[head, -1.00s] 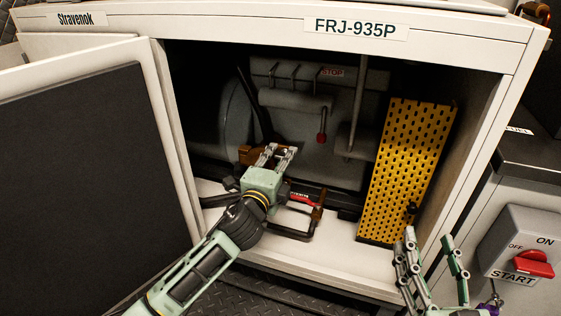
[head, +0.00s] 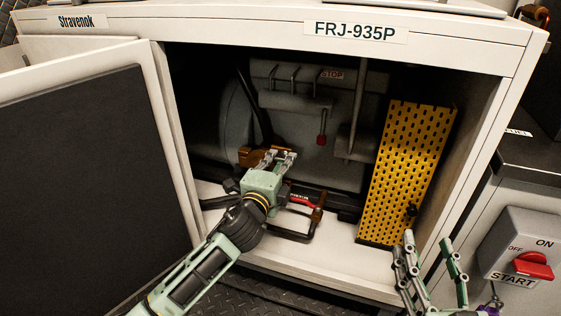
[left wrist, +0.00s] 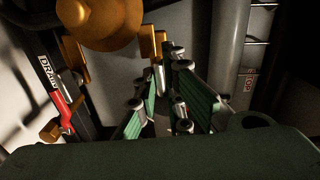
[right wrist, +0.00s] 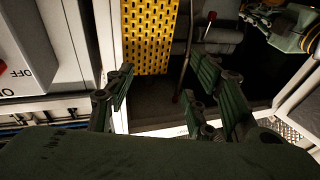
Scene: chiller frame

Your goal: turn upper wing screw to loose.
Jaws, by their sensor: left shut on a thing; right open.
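My left gripper (head: 284,158) reaches into the open cabinet and is shut on a small part beside a brass-coloured fitting (head: 250,155). In the left wrist view its fingertips (left wrist: 167,58) close at a narrow brass tab (left wrist: 156,44) next to a rounded brass body (left wrist: 100,22); the fingers hide the exact contact. I cannot tell which part is the upper wing screw. My right gripper (head: 432,250) is open and empty, in front of the cabinet's lower right; its fingers show in the right wrist view (right wrist: 165,95).
The open cabinet door (head: 90,190) stands at the left. A red-handled drain part (head: 301,199) lies just right of my left gripper. A switch box with a red knob (head: 534,264) is at the right. The cabinet floor (head: 335,250) is bare near the front.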

